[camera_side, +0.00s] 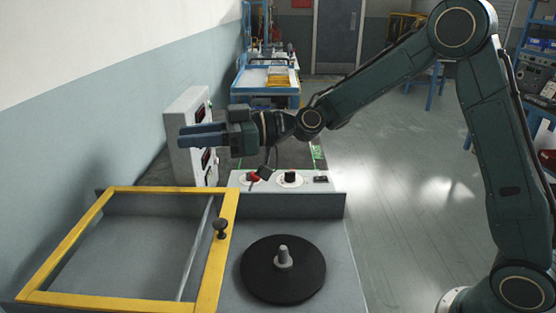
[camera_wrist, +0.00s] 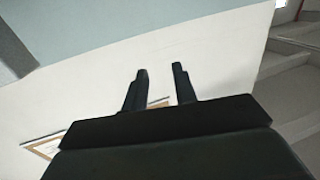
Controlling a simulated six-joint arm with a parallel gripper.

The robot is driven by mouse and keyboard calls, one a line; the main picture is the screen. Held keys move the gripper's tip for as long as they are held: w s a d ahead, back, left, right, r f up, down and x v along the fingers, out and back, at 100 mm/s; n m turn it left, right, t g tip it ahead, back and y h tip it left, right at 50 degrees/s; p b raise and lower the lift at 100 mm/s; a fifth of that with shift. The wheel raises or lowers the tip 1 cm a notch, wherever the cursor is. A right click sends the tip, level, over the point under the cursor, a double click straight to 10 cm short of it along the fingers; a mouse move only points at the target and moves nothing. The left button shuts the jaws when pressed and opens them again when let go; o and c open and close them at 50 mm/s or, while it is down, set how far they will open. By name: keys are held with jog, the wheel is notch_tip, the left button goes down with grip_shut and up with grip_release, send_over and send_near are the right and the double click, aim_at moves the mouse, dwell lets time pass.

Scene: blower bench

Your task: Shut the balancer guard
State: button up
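The balancer guard (camera_side: 228,250) is a yellow frame with a clear panel and a black knob (camera_side: 221,228) on its right side. It lies over the left part of the grey balancer bed. The black disc (camera_side: 283,269) with its metal hub stands uncovered to the right of the guard. My gripper (camera_side: 181,136) is above and behind the guard, pointing left in the side view, clear of the knob. In the wrist view its two fingers (camera_wrist: 160,72) stand apart with nothing between them. The guard and knob cannot be made out in the wrist view.
A control panel (camera_side: 308,181) with knobs and a red part runs behind the disc. A grey box with displays (camera_side: 188,108) stands by the wall near my fingers. A blue bench (camera_side: 265,88) is farther back. The floor (camera_side: 400,150) at right is open.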

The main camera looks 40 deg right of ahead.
jog(key=shift+a+f, duration=0.15)
jog(key=c, duration=0.3)
jog(key=shift+a+f+n+g, duration=0.25)
jog(key=shift+n+g, duration=0.05)
jog(key=shift+g, duration=0.1)
grip_shut()
notch_tip(320, 180, down, 8)
jog(key=n+g+h, duration=0.2)
jog(key=g+h, duration=0.5)
jog(key=h, duration=0.4)
jog(key=shift+s+a, duration=0.15)
jog(key=shift+a, duration=0.05)
